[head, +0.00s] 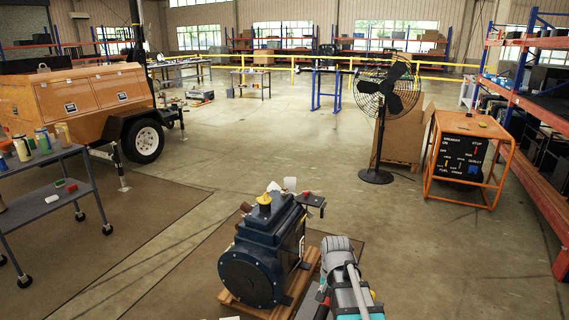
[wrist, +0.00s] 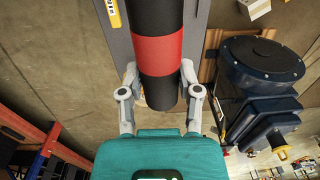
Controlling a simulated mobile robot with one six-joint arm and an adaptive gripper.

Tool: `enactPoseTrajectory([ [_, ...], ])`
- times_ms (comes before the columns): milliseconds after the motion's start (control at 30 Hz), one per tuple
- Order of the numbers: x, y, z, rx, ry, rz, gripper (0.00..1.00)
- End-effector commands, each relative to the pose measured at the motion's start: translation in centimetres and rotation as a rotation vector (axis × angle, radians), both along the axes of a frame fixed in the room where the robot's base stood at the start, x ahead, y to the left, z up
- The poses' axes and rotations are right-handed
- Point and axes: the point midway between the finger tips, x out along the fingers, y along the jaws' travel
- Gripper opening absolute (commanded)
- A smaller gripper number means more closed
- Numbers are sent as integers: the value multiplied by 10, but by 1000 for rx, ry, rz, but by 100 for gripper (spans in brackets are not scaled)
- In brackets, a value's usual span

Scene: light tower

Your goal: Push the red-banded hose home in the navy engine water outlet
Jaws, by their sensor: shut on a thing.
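My gripper (wrist: 160,78) is shut on the hose (wrist: 157,54), a thick black tube with a wide red band. One grey finger presses each side, near the lower edge of the band. A short black end extends back between the fingers toward the teal palm; the other end leaves the top of the wrist view. The navy engine (head: 262,255) sits on a wooden pallet at the front centre of the head view. It also shows at the right of the wrist view (wrist: 262,62), apart from the hose. I cannot make out which opening is its water outlet.
A yellow cap (head: 264,198) tops the engine. A black fan (head: 387,95) and an orange-framed unit (head: 467,155) stand behind right. A grey cart (head: 45,200) and orange trailer (head: 90,95) stand left. The floor behind the engine is clear.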

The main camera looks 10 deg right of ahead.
Motion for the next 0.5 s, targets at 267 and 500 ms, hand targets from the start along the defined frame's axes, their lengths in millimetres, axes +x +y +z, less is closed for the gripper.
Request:
enactPoseTrajectory([
  [267, 0, 0, 57, 0, 0, 0, 0],
  [500, 0, 0, 97, 0, 0, 0, 0],
])
